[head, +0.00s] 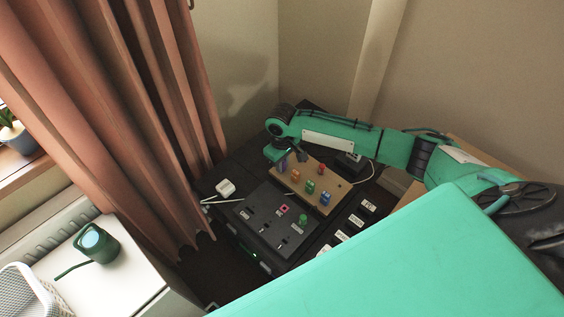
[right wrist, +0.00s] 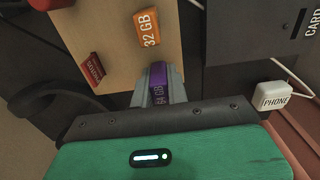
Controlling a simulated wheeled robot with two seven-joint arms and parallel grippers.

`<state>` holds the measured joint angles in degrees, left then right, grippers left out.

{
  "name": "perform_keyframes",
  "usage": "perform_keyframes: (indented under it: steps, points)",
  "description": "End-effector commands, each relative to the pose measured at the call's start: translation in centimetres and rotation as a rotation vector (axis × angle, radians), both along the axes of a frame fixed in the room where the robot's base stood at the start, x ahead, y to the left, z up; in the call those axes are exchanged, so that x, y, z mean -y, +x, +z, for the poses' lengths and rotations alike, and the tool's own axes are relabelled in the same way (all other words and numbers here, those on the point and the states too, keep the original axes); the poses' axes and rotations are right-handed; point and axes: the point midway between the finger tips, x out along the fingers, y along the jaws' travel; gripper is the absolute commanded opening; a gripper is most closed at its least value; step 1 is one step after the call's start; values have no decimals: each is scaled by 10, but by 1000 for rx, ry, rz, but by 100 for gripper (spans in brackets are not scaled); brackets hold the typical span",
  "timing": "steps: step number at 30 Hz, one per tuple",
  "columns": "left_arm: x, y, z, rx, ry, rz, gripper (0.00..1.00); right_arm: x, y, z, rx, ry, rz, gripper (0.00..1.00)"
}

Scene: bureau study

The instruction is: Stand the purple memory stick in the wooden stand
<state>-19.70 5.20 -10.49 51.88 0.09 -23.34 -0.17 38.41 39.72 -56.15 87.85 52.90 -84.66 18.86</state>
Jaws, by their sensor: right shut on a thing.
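My right gripper (head: 282,162) is at the back left corner of the wooden stand (head: 341,191). In the right wrist view its fingers (right wrist: 158,92) are shut on the purple memory stick (right wrist: 158,79), which is marked 64 GB. The purple stick lines up with the stand's edge (right wrist: 112,30); I cannot tell whether its lower end is in a hole or above the wood. An orange 32 GB stick (right wrist: 147,29) and a red stick (right wrist: 92,69) stand in the wooden stand. My left gripper is not in view.
The stand also holds green (head: 310,187) and blue (head: 325,199) sticks. A dark panel with slots (head: 262,222) lies in front, with a pink piece (head: 284,209) and a green piece (head: 302,219).

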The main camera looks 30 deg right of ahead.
Motion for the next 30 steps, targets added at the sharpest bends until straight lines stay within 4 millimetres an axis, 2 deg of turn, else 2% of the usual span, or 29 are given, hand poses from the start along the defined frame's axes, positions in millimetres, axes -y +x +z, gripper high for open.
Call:
perform_keyframes:
  steps: [24, 25, 27, 28, 30]
  points:
    - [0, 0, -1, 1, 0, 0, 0, 0, 0, -7, 0, 0, 0, 0]
    - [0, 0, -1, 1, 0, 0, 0, 0, 0, -7, 0, 0, 0, 21]
    - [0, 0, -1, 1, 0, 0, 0, 0, 0, -7, 0, 0, 0, 35]
    - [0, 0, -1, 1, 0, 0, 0, 0, 0, -7, 0, 0, 0, 41]
    - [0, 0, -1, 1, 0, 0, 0, 0, 0, -7, 0, 0, 0, 41]
